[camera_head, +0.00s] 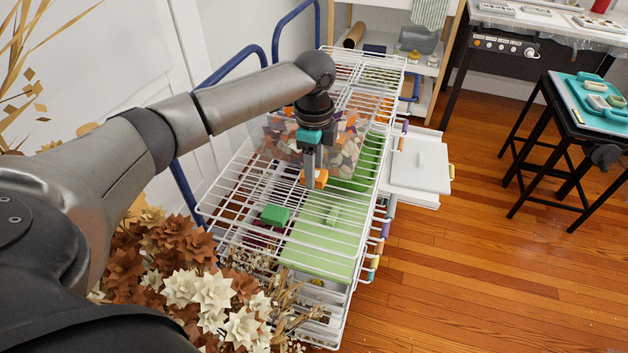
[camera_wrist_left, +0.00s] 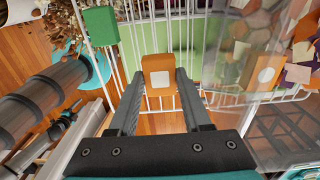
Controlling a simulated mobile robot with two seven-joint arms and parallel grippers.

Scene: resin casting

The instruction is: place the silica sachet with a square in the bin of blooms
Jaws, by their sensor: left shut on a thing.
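An orange sachet (camera_head: 315,180) is held between the fingertips of my left gripper (camera_head: 312,172). In the left wrist view the sachet (camera_wrist_left: 158,74) carries a pale, squarish mark, and the gripper (camera_wrist_left: 158,88) is shut on its sides. The clear bin of blooms (camera_head: 272,154), full of orange, purple and cream pieces, stands on the wire rack just behind the gripper. In the left wrist view its clear wall (camera_wrist_left: 240,100) is to the right of the sachet. The sachet is outside the bin, above the rack. My right gripper is not in view.
A green block (camera_head: 275,214) lies on the white wire rack (camera_head: 225,212), left of the sachet. Dried flowers (camera_head: 185,285) crowd the near left. A white lidded box (camera_head: 420,168) sits right of the rack. A stool (camera_head: 540,150) stands farther right.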

